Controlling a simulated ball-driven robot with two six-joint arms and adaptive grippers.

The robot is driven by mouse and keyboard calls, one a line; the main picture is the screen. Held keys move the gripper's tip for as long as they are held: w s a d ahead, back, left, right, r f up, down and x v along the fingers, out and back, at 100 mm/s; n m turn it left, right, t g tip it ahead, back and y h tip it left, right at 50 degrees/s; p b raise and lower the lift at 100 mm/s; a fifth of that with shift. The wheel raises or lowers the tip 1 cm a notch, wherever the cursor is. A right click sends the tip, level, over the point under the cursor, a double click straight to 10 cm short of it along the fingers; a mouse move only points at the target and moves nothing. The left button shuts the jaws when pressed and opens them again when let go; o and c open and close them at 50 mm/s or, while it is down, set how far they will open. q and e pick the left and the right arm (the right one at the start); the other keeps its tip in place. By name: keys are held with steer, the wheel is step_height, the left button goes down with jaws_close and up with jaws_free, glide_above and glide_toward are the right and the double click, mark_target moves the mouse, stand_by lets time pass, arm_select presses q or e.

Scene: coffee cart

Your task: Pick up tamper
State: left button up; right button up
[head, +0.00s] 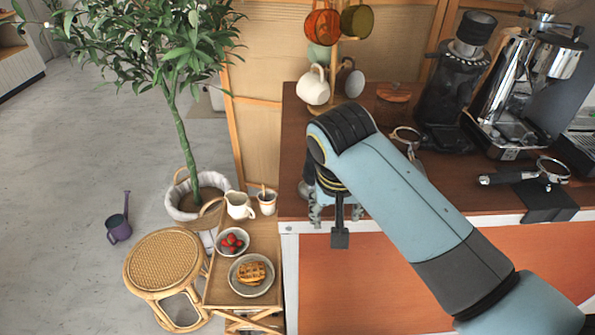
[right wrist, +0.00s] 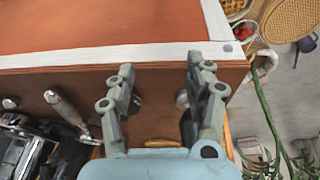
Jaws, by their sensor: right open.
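A dark, rounded thing that looks like the tamper (head: 305,188) stands at the left end of the counter, mostly hidden behind my right arm. In the right wrist view a dark upright shape (right wrist: 187,128), probably the same tamper, shows beside the inner side of the right-hand finger. My right gripper (head: 336,214) is open and points down at the counter's front left corner. Its two fingers stand wide apart in the right wrist view (right wrist: 165,100). I cannot tell whether a finger touches the tamper. My left gripper is out of view.
A portafilter (head: 405,136) lies behind my arm; another (head: 530,178) rests on a black mat to the right. The grinder (head: 452,95), espresso machine (head: 520,85) and mug tree with a white cup (head: 314,87) stand at the back. A low table (head: 222,290) is left.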

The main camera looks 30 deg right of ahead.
mark_target(308, 149)
steer(key=w+r+m, duration=0.2)
steer(key=w+r, duration=0.1)
steer(key=r, duration=0.1)
steer(key=w+r+m, duration=0.3)
steer(key=w+r, duration=0.1)
steer(key=w+r+m+g+h, duration=0.1)
steer(key=w+r+m, duration=0.2)
steer(key=r, duration=0.1)
steer(key=shift+w+a+r+b, duration=0.2)
steer(key=shift+a+r+b, duration=0.1)
steer(key=shift+a+r, duration=0.1)
steer(key=x, duration=0.2)
steer(key=p+x, duration=0.1)
steer(key=x, duration=0.1)
steer(key=p+x, duration=0.1)
steer(key=x, duration=0.1)
steer(key=shift+s+d+f, duration=0.2)
steer(key=shift+s+d, duration=0.05)
steer(key=shift+s, duration=0.05)
steer(key=shift+d+f, duration=0.15)
steer(key=shift+f, duration=0.3)
jaws_close()
